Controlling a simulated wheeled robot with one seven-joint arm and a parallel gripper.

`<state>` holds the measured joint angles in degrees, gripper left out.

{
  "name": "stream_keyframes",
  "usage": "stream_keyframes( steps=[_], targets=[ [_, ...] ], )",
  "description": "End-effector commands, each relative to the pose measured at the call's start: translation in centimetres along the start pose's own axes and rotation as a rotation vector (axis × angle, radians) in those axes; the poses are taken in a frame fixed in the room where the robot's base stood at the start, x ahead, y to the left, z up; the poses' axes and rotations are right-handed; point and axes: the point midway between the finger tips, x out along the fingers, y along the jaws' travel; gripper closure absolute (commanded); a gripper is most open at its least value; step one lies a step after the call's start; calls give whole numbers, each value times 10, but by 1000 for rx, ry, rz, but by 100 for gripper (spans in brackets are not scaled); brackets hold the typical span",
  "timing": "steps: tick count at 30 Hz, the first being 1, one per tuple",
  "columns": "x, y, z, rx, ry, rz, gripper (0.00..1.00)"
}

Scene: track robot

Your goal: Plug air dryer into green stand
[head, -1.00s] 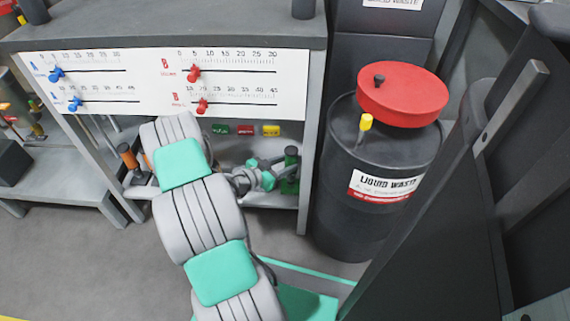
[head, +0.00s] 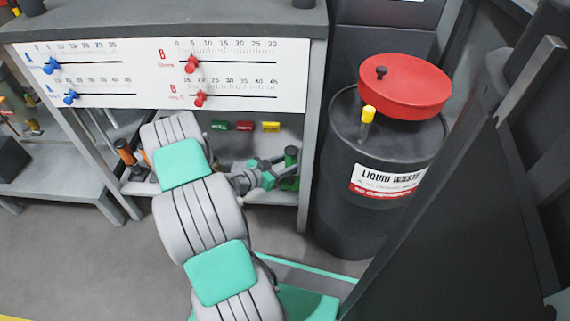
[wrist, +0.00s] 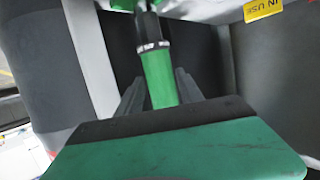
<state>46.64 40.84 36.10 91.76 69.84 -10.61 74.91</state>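The air dryer, a green cylinder with a dark, silver-banded neck, stands upright at the right end of the shelf in the head view (head: 291,156). In the wrist view, its green body (wrist: 160,78) sits between the two grey fingers of my gripper (wrist: 160,90). Both fingers lie close against its sides, so the gripper appears shut on it. In the head view, my gripper (head: 270,170) reaches it from the left. A green part, apparently the green stand (head: 290,184), shows just below the dryer. How far the dryer sits in it is hidden.
Green, red and yellow labels (head: 244,126) are on the shelf's back wall. Orange-topped items (head: 126,154) stand at the shelf's left end. The slider panel (head: 160,75) hangs above my arm. A black liquid waste barrel (head: 380,150) with a red lid stands close to the right.

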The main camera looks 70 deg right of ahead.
Motion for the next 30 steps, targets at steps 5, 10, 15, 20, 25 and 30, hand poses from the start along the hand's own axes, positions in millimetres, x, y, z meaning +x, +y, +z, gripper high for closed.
stream_keyframes(
  steps=[5, 10, 15, 20, 25, 30],
  targets=[
    [0, 0, -1, 0, 0, 0, 40],
    [0, 0, -1, 0, 0, 0, 33],
    [-1, 0, 0, -1, -1, 0, 33],
    [-22, -2, -4, -3, -1, -4, 33],
    [-58, -1, -4, -4, 0, -5, 33],
    [-77, 0, -2, -2, 0, -2, 33]
  ],
)
